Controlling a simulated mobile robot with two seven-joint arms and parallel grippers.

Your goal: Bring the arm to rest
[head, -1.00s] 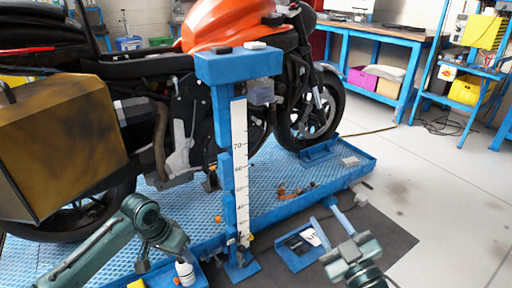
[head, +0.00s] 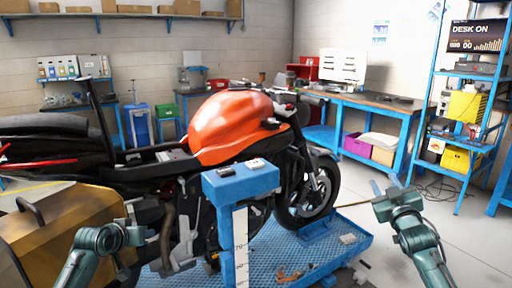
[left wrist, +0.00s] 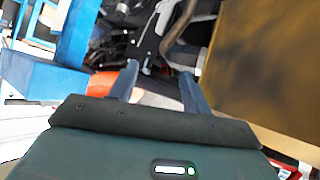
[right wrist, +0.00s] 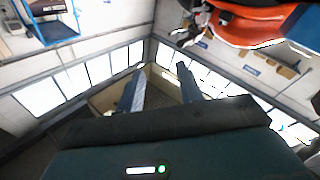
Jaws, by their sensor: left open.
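My right gripper (head: 384,186) is raised at the right of the head view, in front of the bare floor, fingers pointing up. In the right wrist view its two fingers (right wrist: 160,70) stand apart with nothing between them. My left gripper (head: 138,234) is at the lower left of the head view, between the brown-gold case (head: 85,228) and the motorcycle's side. In the left wrist view its fingers (left wrist: 158,72) are apart and empty, with the case (left wrist: 265,70) close on the right. I cannot tell how near they are to the bike.
The motorcycle with its orange tank (head: 228,127) stands on a blue tray platform (head: 345,262). A blue post (head: 240,180) with a scale rises in front of it. A workbench (head: 355,103) and a blue shelf rack (head: 465,110) stand behind.

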